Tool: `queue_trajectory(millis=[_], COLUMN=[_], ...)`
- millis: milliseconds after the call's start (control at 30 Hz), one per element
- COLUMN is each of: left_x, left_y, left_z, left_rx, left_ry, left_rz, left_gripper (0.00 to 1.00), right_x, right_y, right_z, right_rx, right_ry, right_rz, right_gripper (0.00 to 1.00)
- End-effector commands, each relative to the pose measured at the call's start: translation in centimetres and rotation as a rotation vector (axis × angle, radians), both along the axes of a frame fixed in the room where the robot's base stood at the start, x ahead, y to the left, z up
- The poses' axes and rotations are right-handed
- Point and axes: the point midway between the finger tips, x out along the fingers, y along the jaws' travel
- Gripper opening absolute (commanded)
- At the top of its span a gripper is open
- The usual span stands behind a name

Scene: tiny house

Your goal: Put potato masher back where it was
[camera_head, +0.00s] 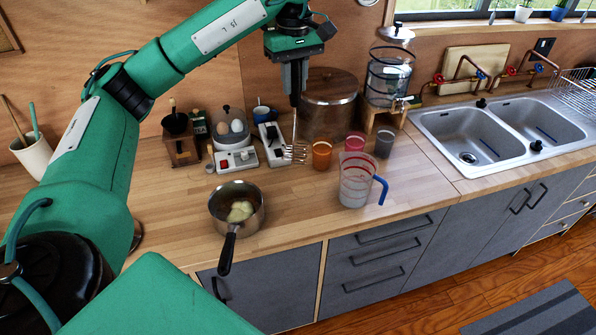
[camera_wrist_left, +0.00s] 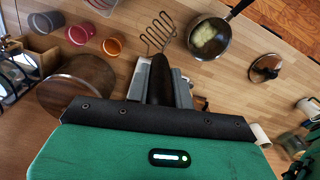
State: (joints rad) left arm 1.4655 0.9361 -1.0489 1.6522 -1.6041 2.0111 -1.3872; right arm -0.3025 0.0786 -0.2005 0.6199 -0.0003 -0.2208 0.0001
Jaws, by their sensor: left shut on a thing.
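The potato masher (camera_head: 296,151) hangs from my left gripper (camera_head: 293,88), with its wavy wire head down, above the counter in front of the large metal pot. My left gripper is shut on its dark handle. In the left wrist view the masher's wire head (camera_wrist_left: 158,33) and dark handle (camera_wrist_left: 160,78) stick out between the fingers (camera_wrist_left: 160,90). Whether the wire head touches the counter is hard to tell. A saucepan (camera_head: 251,222) with pale yellow food in it stands on the counter, left of and nearer than the masher. My right gripper is not in view.
Orange (camera_head: 322,155), red (camera_head: 355,142) and grey cups stand right of the masher, with a measuring jug (camera_head: 355,180) in front. A large pot (camera_head: 329,105) stands behind. An egg cooker (camera_head: 233,140) and coffee grinder (camera_head: 180,140) are left. Counter around the saucepan is clear.

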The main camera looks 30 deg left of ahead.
Motion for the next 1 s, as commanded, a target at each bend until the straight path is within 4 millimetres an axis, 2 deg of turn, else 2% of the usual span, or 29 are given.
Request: queue_trajectory(millis=[67, 500, 767, 1000], left_x=[-0.1, -0.1, -0.1, -0.1], left_y=[-0.1, 0.0, -0.1, -0.1], left_z=[-1.5, -12.0, -14.8, -18.0], left_rx=[-0.002, 0.0, 0.0, 0.001], left_ry=[0.005, 0.004, 0.002, 0.003], left_rz=[-0.003, -0.003, -0.004, -0.004], left_gripper=[0.0, 0.0, 0.0, 0.0], right_x=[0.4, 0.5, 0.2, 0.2], right_y=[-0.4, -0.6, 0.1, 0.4], right_z=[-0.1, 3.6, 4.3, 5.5], right_rx=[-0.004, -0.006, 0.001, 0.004], right_ry=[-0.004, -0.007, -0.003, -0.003], right_rz=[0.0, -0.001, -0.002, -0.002], right_gripper=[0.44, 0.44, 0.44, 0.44])
